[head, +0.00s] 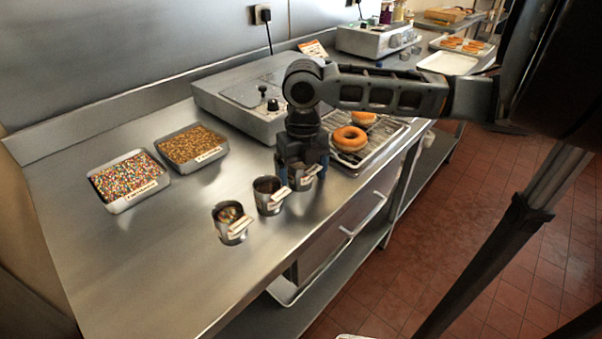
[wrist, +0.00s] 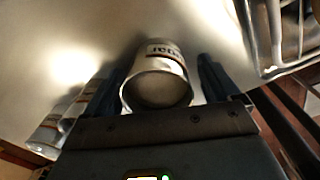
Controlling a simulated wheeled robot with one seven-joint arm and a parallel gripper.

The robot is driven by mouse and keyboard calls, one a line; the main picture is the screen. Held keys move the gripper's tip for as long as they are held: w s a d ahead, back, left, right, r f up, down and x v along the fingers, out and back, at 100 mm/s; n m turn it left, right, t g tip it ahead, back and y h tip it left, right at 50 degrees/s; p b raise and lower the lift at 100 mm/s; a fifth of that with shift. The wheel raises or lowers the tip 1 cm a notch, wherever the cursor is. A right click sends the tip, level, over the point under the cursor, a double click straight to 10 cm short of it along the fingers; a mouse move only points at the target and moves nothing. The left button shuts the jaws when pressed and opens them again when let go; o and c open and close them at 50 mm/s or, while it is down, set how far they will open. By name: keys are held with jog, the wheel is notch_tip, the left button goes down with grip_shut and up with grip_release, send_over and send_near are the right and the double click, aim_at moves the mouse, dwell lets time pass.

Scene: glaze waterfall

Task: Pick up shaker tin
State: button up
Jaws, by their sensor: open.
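Three small metal tins with pale labels stand in a row near the front edge of the steel counter. In the head view they are the near tin (head: 230,222), the middle tin (head: 270,196) and the far tin (head: 305,182). My gripper (head: 301,170) points down at the far tin and partly hides it. In the wrist view, that tin (wrist: 158,84) sits between the two dark fingers of my gripper (wrist: 162,78), with small gaps on both sides. My gripper is open.
Left of the tins are a tray of colored sprinkles (head: 127,203) and a tray of brown topping (head: 220,159). A doughnut (head: 349,139) lies on a wire rack (head: 385,143) close right of my gripper. A grey appliance (head: 215,98) stands behind. The counter's left front is clear.

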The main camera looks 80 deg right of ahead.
jog(key=shift+c, duration=0.4)
jog(key=c, duration=1.1)
